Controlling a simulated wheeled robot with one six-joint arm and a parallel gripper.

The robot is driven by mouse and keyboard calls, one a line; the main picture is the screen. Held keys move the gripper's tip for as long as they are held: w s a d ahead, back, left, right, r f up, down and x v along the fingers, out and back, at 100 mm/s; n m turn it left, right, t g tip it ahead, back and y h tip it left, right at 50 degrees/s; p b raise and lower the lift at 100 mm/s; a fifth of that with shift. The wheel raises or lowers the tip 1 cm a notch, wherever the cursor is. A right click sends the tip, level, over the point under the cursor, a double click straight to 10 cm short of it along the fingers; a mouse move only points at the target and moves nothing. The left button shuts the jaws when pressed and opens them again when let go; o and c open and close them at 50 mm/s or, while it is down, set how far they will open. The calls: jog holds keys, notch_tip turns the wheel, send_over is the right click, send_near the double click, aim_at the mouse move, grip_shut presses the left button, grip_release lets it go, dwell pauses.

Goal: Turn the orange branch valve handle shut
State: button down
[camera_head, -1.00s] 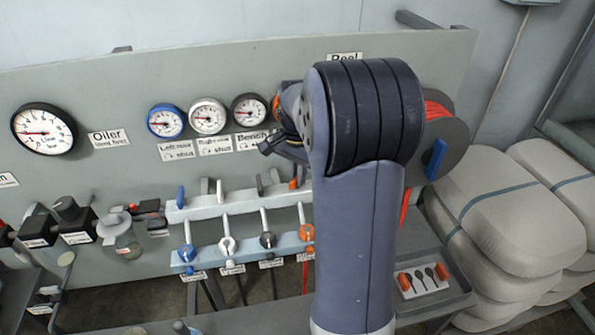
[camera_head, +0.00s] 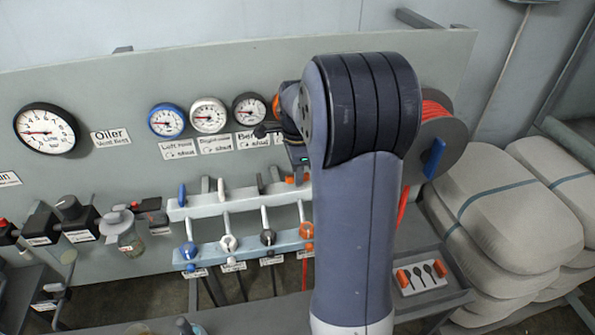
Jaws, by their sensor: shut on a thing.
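The orange branch valve handle (camera_head: 291,181) is on the upper pale rail (camera_head: 240,203), at its right end beside my arm. Only small orange parts of it show. My gripper (camera_head: 298,168) is just above and at this handle, partly hidden behind my own forearm, with a small green light on its body. It is shut on the orange handle, though the fingertips are hard to make out. The blue handle (camera_head: 182,194), white handle (camera_head: 221,188) and dark handle (camera_head: 260,184) stand in a row to the left on the same rail.
Below is a second rail (camera_head: 205,252) with coloured couplings, the orange coupling (camera_head: 307,231) at its right. Gauges (camera_head: 209,115) and labels are on the panel above.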

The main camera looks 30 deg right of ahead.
dwell(0.3)
jog(key=c, duration=1.5)
grip_release()
jog(key=shift+o, duration=0.2)
notch_tip(320, 180, up, 11)
jog(key=shift+b, duration=0.4)
jog(key=shift+f, duration=0.2)
notch_tip(320, 180, down, 11)
jog(key=shift+r+p, duration=0.1)
jog(key=shift+p, duration=0.35)
jog(key=shift+r, duration=0.1)
